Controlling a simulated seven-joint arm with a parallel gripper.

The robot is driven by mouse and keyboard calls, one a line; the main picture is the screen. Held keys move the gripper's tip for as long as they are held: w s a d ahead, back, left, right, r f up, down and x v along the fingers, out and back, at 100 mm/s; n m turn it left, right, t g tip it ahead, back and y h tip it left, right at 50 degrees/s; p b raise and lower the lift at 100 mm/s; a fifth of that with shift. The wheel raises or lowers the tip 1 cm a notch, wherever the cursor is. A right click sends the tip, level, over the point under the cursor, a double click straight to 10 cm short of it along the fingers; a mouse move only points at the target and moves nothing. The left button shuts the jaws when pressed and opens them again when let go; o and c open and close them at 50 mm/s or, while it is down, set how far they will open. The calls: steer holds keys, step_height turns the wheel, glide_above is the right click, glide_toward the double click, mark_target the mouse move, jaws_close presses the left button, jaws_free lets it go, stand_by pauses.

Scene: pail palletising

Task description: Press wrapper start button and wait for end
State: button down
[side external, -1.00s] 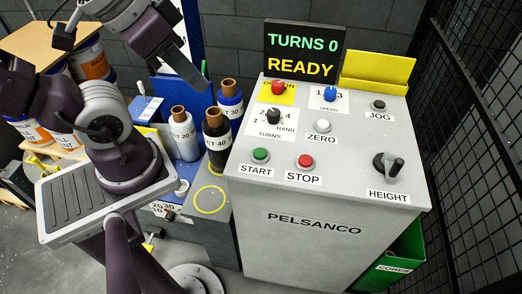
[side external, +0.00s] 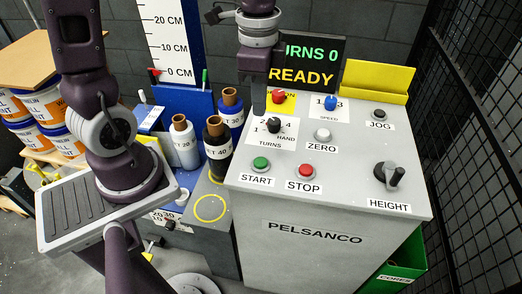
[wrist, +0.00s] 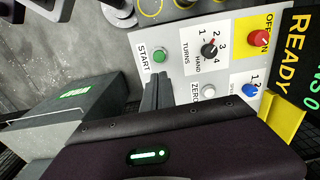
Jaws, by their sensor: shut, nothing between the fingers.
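The wrapper's grey control panel (side external: 345,190) bears a green START button (side external: 260,163), with a red STOP button (side external: 305,170) to its right. The START button also shows in the wrist view (wrist: 159,55). My gripper (wrist: 157,78) is shut and empty, its fingers close to the START button in that view; contact cannot be made out. In the side view my gripper is above the panel's back left part, its fingertips hard to make out. The display (side external: 312,62) reads READY and TURNS 0, partly hidden by my arm.
A turns knob (side external: 274,125), white ZERO button (side external: 322,134), red ON/OFF knob (side external: 279,97) and blue speed knob (side external: 331,102) share the panel. Film rolls (side external: 216,145) stand left of the panel. Black mesh fencing (side external: 480,150) is at right.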

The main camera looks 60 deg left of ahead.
mark_target(261, 160)
steer(key=shift+w+f, duration=0.2)
steer(key=shift+f, duration=0.05)
steer(key=shift+f, duration=0.1)
step_height(261, 160, down, 14)
steer(key=shift+r, duration=0.1)
stand_by(0.4)
